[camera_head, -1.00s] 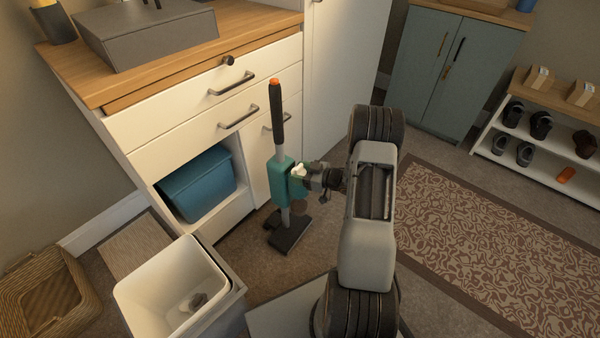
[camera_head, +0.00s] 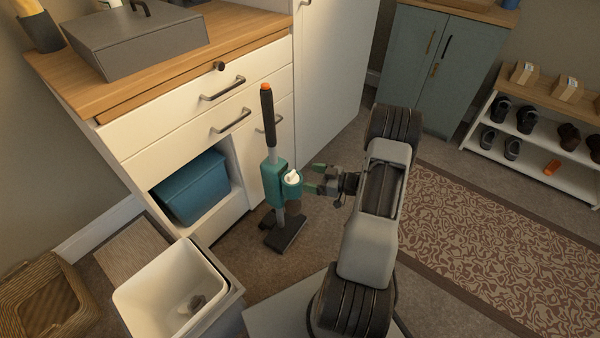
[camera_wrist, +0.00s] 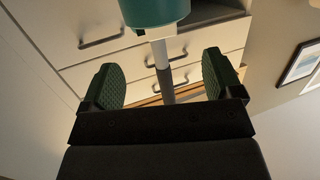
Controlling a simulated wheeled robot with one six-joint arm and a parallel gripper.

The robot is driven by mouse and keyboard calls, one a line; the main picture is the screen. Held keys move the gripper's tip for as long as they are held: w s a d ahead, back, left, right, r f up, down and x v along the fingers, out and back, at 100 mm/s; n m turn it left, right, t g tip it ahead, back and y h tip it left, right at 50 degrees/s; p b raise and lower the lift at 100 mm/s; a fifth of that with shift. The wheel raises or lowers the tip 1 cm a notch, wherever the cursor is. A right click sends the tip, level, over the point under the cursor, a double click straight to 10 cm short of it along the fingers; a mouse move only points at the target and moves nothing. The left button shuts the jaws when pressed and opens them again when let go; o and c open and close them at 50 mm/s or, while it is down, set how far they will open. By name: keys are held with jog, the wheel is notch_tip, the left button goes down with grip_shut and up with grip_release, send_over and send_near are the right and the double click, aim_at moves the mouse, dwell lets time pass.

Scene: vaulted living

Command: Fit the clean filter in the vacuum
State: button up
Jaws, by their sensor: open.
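The vacuum (camera_head: 274,172) is a teal upright stick with a dark handle, standing on its dark foot in front of the white drawer unit. A white filter (camera_head: 292,177) sits at the top of the round teal cup on the vacuum's right side. How deep it sits I cannot tell. My gripper (camera_head: 316,179) is open and empty, just right of the cup and apart from it. In the wrist view, my gripper's green pads (camera_wrist: 165,80) are spread wide with nothing between them. The vacuum's teal body (camera_wrist: 155,10) and grey tube show beyond.
A white bin (camera_head: 165,295) with a greyish lump inside stands at front left, beside a wicker basket (camera_head: 45,305). A blue box (camera_head: 192,187) fills the cabinet's open shelf. Carpet and a patterned rug (camera_head: 480,245) lie clear on the right.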

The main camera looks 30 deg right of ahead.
jog(key=p+v, duration=0.1)
jog(key=v, duration=0.5)
dwell(0.5)
